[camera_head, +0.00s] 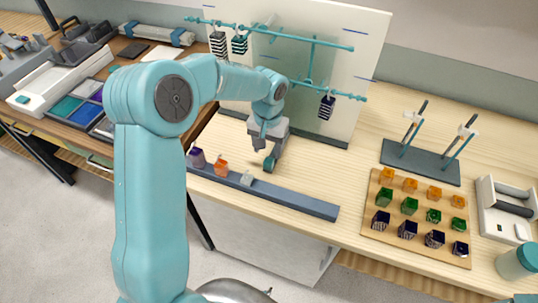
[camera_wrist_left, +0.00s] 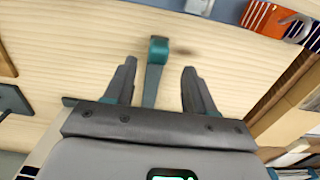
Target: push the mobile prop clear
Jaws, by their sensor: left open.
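The mobile of teal rods (camera_head: 314,60) hangs in front of a pale upright board (camera_head: 352,50), with dark striped blocks (camera_head: 326,107) hanging from it. A small teal piece (camera_head: 269,163), which looks like the prop, is at the bench just below my left gripper (camera_head: 266,146). In the left wrist view the teal piece (camera_wrist_left: 157,52) lies between and beyond the two fingertips of my left gripper (camera_wrist_left: 158,75). The fingers are apart on either side of it. I cannot tell if either touches it. My right gripper is out of view.
A dark rail (camera_head: 290,201) with several small blocks runs along the bench front. A wooden tray (camera_head: 372,215) of coloured cubes and a dark stand (camera_head: 420,163) are at the right. Bare bench lies between the rail and the board.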

